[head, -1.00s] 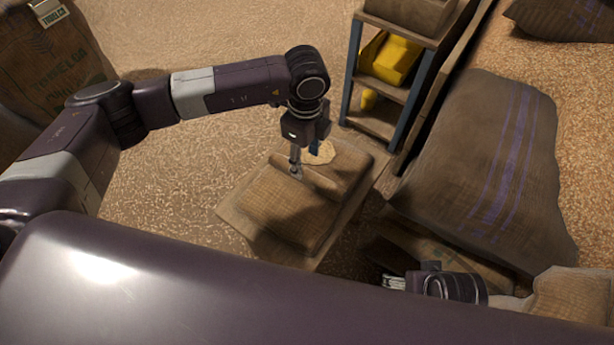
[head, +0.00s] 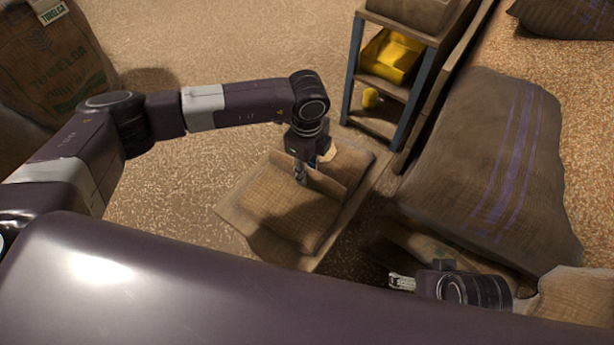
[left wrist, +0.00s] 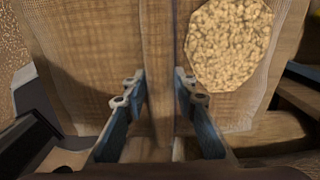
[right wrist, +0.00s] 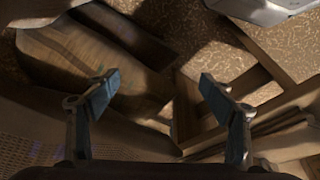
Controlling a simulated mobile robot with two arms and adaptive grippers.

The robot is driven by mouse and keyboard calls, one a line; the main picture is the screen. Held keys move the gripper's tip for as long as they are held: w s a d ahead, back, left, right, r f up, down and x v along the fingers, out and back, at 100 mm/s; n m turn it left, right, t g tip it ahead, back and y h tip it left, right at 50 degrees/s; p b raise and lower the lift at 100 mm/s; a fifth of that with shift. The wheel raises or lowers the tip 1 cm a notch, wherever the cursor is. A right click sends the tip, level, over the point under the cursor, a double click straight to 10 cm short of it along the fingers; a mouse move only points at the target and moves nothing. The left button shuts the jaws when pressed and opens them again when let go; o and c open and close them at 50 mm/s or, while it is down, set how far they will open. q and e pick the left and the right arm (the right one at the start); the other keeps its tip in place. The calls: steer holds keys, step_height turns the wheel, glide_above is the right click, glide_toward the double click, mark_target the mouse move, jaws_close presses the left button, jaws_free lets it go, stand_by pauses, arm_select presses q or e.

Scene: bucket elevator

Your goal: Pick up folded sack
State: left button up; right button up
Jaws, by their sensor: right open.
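My left gripper (head: 300,178) points down at this fold from above. In the left wrist view its two blue fingers (left wrist: 160,88) are spread, one on each side of the upright fold (left wrist: 158,40), with gaps to both. A round patch of pale grain (left wrist: 228,45) shows beside the fold. My right gripper (head: 400,282) is at the lower right, away from the sack. In the right wrist view its fingers (right wrist: 160,85) are wide apart with nothing between them.
A shelf rack (head: 398,95) with a yellow bin (head: 390,57) stands behind the board to the right. A large purple-striped sack (head: 485,175) lies at the right. A printed sack (head: 55,65) stands at the upper left. The grain-strewn floor left of the board is open.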

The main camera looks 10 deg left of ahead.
arm_select(q)
jaws_close()
steer(key=shift+w+r, duration=0.1)
